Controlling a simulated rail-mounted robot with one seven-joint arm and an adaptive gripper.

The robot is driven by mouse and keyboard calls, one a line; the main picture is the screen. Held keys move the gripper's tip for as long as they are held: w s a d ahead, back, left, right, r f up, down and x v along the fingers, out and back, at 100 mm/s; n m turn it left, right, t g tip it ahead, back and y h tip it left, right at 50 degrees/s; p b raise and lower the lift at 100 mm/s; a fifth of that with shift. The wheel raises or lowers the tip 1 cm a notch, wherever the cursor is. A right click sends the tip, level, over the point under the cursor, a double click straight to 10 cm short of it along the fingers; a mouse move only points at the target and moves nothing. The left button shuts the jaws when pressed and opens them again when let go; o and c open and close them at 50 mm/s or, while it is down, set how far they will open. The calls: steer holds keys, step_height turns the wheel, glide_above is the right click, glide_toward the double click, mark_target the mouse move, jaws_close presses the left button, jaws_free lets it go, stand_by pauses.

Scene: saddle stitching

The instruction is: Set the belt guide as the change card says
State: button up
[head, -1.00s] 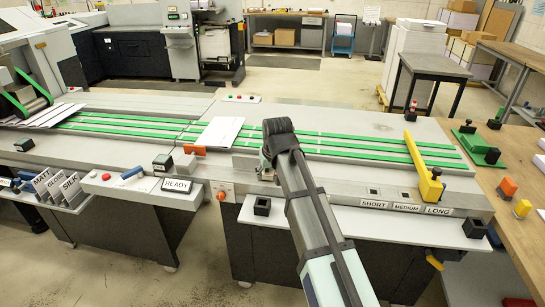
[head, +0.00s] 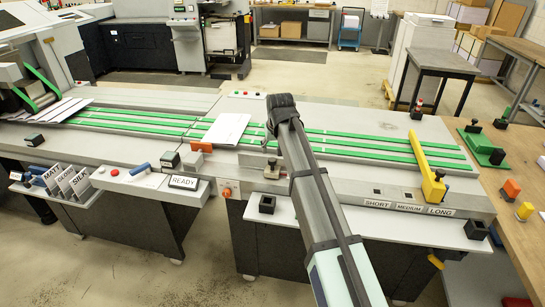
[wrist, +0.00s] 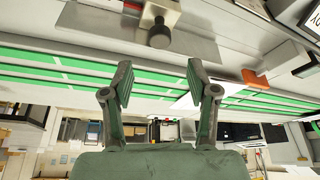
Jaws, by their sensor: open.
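The yellow belt guide (head: 426,165) lies across the green belts at the right. Its near end stands just behind the LONG label (head: 441,211), at the right of the MEDIUM label (head: 409,208) and the SHORT label (head: 377,204). I cannot make out a change card. My gripper is open and empty in the wrist view (wrist: 158,78), its two fingers spread over the belts. In the head view my arm mostly hides it, above the belts and well left of the yellow guide.
A dark round knob on a metal block (wrist: 160,34) sits on the machine's front edge near my gripper. A white sheet (head: 226,129) lies on the belts, beside an orange block (head: 201,146). A READY sign (head: 183,182) and MATT, GLOSS and SILK cards stand left. The guide's surroundings look clear.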

mark_target(272, 159)
steer(key=p+x, duration=0.2)
steer(key=x, duration=0.6)
steer(key=shift+w+f, duration=0.1)
steer(key=shift+f, duration=0.1)
